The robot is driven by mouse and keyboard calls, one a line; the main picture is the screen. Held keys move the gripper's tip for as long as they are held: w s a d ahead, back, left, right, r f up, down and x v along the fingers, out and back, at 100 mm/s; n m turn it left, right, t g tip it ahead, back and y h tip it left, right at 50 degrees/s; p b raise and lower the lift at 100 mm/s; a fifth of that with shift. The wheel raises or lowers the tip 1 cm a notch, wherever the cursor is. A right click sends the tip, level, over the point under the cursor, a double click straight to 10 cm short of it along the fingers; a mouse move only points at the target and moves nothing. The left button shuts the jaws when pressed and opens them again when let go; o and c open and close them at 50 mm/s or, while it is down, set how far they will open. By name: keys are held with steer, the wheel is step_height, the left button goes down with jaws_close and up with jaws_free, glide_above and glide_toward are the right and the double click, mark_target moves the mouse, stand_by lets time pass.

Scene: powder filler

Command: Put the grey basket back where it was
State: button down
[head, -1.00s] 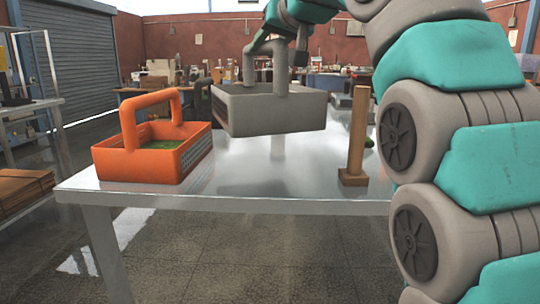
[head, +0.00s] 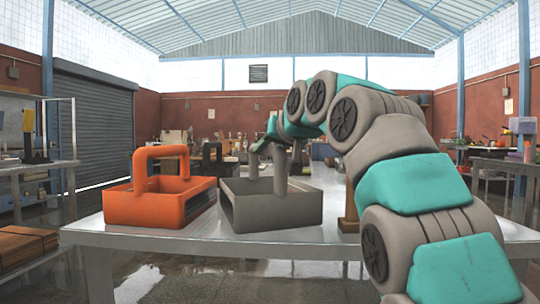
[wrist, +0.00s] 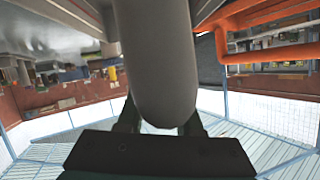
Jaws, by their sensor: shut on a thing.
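The grey basket (head: 272,212) is upright over the front part of the metal table (head: 125,235), just right of the orange basket. My gripper (head: 270,143) is at the top of its handle (head: 280,172), shut on it. In the wrist view the thick grey handle (wrist: 155,55) fills the middle, between the fingers of my gripper (wrist: 160,126). The basket's underside is at about table height; I cannot tell whether it touches the top.
The orange basket (head: 160,203) stands close on the left. A dark basket (head: 213,160) is behind. A wooden post (head: 349,222) stands to the right, partly hidden by my arm. The table's front edge is near.

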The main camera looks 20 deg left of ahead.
steer(key=c, duration=0.6)
jaws_free()
steer(key=shift+r, duration=0.1)
steer(key=v, duration=1.2)
steer(key=shift+b, duration=0.4)
